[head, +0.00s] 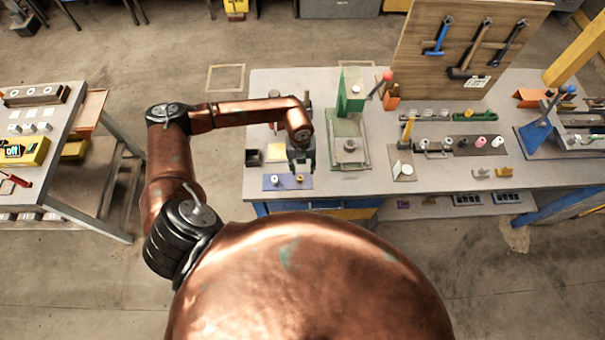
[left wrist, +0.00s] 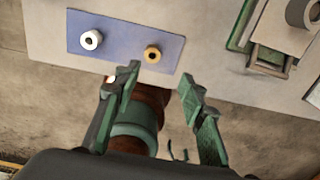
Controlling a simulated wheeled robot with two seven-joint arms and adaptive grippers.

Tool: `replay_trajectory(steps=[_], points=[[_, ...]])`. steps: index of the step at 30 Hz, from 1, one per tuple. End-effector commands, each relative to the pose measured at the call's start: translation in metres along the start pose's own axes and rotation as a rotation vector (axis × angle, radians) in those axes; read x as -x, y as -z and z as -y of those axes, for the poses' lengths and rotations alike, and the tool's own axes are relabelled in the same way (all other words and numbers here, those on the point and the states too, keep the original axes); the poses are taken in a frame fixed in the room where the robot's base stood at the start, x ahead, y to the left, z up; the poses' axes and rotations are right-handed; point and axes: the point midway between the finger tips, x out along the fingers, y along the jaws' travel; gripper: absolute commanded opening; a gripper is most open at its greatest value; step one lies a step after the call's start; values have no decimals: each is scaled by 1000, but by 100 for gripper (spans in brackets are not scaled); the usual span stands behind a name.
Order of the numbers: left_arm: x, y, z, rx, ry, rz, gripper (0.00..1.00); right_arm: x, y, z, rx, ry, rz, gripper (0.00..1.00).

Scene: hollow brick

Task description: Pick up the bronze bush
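The bronze bush (left wrist: 152,54) is a small gold-brown ring standing on a blue mat (left wrist: 122,50) near the bench's front edge. It also shows small in the head view (head: 299,178). A white bush (left wrist: 91,39) stands on the same mat, to its left. My left gripper (left wrist: 160,76) is open and empty, its two green-grey fingers spread apart. In the left wrist view the bronze bush appears just beyond the gap between the fingertips, not touching them. In the head view the left gripper (head: 301,165) hangs over the mat's back right part. My right gripper is not in view.
A green press-like fixture (head: 350,150) stands right of the mat, close to the left gripper. A dark square block (head: 253,157) sits behind the mat to the left. A tool board (head: 465,45) with hammers stands at the back.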

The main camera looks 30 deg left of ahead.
Motion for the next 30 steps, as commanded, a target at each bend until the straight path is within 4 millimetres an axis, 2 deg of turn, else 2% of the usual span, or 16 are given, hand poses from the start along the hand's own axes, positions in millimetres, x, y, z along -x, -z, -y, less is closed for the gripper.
replay_trajectory(steps=[1,4,11,16,21,30], points=[[0,-7,-7,6,-26,16,38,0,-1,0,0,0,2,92],[-6,-11,-13,12,-48,25,38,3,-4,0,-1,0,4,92],[-30,-10,-13,12,-46,23,38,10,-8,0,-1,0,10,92],[-53,-7,-15,11,-45,21,38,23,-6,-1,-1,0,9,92],[-73,-8,-16,13,-41,23,38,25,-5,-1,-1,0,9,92],[-76,-8,-16,12,-41,23,36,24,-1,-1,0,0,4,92]])
